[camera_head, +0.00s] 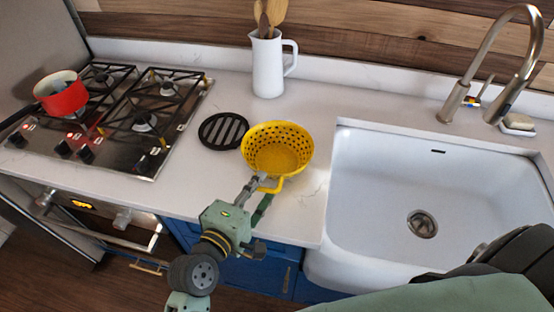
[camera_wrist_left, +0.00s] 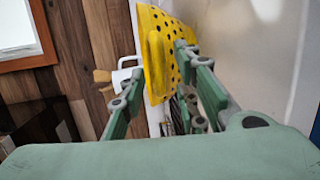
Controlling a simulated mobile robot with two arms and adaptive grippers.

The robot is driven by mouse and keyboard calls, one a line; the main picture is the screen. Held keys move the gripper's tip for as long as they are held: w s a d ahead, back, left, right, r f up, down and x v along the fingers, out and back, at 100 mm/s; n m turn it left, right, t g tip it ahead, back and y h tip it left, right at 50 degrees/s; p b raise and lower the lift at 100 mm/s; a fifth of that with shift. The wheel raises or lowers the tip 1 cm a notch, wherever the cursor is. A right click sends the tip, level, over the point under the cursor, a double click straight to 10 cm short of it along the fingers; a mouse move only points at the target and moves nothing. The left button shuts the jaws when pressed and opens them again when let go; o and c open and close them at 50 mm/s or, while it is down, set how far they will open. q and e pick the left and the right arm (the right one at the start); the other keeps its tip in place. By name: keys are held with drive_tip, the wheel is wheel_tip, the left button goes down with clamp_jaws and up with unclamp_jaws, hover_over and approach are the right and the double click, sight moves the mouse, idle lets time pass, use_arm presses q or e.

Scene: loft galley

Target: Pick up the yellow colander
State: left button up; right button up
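The yellow colander (camera_head: 278,152) stands upright on the white counter, just left of the sink. It is a round bowl with holes and a handle loop on its near side. My left gripper (camera_head: 264,189) is at that handle, its fingers on either side of it. In the left wrist view the colander (camera_wrist_left: 180,38) and its handle lie beyond and between the fingertips of my left gripper (camera_wrist_left: 160,75), which are spread apart. I cannot tell whether a finger touches the handle. My right gripper is not in view.
A black round trivet (camera_head: 223,131) lies close left of the colander. A white jug (camera_head: 268,68) with wooden utensils stands behind. The white sink (camera_head: 375,215) with its faucet (camera_head: 470,75) is right. A red pot (camera_head: 62,97) sits on the stove (camera_head: 128,118) at left.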

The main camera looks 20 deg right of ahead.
use_arm(q)
clamp_jaws()
drive_tip(key=shift+r, duration=0.1)
idle(0.4)
